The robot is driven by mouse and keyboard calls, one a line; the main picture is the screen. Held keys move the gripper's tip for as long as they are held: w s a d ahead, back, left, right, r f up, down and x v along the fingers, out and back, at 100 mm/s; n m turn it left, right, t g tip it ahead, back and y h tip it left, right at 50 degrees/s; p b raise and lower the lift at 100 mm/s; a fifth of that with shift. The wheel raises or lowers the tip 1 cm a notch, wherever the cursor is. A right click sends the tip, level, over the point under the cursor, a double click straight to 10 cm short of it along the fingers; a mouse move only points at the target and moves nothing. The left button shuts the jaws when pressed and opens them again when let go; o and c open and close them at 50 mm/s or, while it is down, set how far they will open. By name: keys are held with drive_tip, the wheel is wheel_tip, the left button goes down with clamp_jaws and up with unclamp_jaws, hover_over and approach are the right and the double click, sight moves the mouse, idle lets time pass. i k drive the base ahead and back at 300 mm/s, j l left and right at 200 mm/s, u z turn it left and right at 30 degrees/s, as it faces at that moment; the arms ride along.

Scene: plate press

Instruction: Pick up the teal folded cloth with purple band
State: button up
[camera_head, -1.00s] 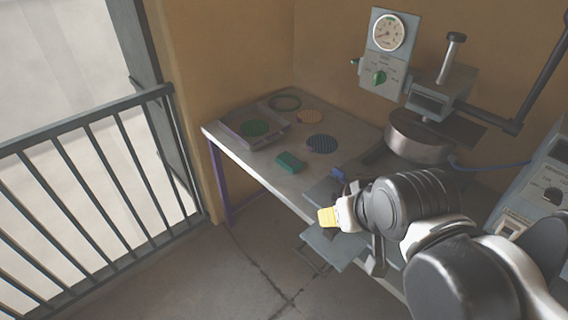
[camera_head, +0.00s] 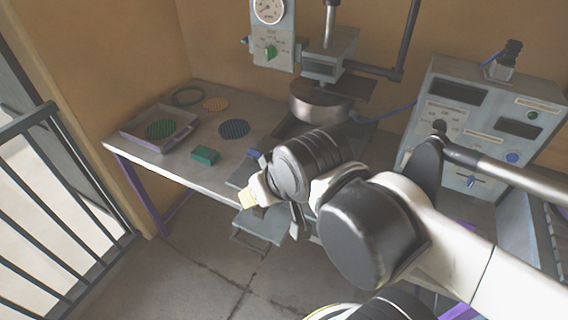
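The teal folded cloth (camera_head: 206,155) lies on the table near its front edge, as a small teal block. I cannot make out its purple band at this size. My gripper (camera_head: 248,200) is in front of the table, to the right of and nearer than the cloth, apart from it.
The table (camera_head: 180,180) also bears a grey tray (camera_head: 128,138) with a green disc, a green ring (camera_head: 188,95), an orange disc (camera_head: 216,104) and a dark blue disc (camera_head: 234,129). A railing (camera_head: 60,190) is at left.

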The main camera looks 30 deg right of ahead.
sight(206, 155)
drive_tip(key=i+j+z, duration=0.1)
drive_tip(key=i+j, duration=0.65)
drive_tip(key=i+j+z, duration=0.15)
drive_tip(key=i+j, duration=0.25)
drive_tip(key=j, duration=0.15)
drive_tip(key=i+j, duration=0.35)
drive_tip(key=j, duration=0.15)
drive_tip(key=z, duration=0.05)
